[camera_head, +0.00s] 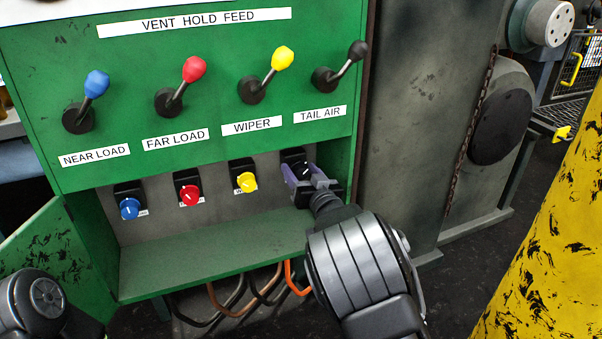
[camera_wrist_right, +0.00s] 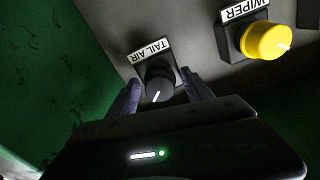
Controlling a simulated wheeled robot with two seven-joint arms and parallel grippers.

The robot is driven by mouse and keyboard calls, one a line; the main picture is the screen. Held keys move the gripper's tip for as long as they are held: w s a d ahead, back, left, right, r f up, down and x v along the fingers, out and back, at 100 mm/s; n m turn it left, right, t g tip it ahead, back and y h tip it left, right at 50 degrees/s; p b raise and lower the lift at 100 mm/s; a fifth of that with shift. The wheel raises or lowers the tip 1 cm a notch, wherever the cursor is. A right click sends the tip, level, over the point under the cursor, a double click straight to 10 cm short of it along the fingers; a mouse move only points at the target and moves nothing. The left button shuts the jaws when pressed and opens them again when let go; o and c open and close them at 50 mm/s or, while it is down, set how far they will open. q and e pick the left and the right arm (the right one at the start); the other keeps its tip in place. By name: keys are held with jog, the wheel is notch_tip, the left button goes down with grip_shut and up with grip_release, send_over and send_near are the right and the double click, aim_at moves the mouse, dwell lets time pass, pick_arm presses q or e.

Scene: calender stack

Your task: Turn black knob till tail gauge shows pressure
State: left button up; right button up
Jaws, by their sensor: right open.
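The black knob (camera_wrist_right: 157,82) sits under a TAIL AIR label on the grey back panel of the green cabinet, with a white pointer line on its face. In the head view the knob (camera_head: 304,169) is partly covered by my right gripper (camera_head: 304,173). In the right wrist view my right gripper (camera_wrist_right: 163,92) is open, one finger on each side of the knob. I cannot tell whether the fingers touch it. A dark piece of my left arm shows at the lower left; its gripper is out of view. The tail gauge is not visible.
The yellow knob (camera_head: 246,182), red knob (camera_head: 188,195) and blue knob (camera_head: 129,208) sit left of the black one. Above are several levers, including the black TAIL AIR lever (camera_head: 341,68). An open green door (camera_head: 48,245) is at left, and a yellow post (camera_head: 550,230) at right.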

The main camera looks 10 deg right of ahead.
grip_shut()
dwell(0.5)
jog(key=shift+d+n+b, duration=0.1)
jog(key=shift+n+b, duration=0.85)
jog(key=shift+n, duration=0.05)
jog(key=n+b, duration=0.1)
jog(key=n, duration=0.1)
jog(key=shift+f+n, duration=0.1)
jog(key=shift+n, duration=0.2)
jog(key=n+b, duration=0.2)
jog(key=n, duration=0.3)
jog(key=shift+b, duration=0.3)
jog(key=n+b, duration=0.1)
jog(key=n, duration=0.4)
jog(key=shift+b, duration=0.35)
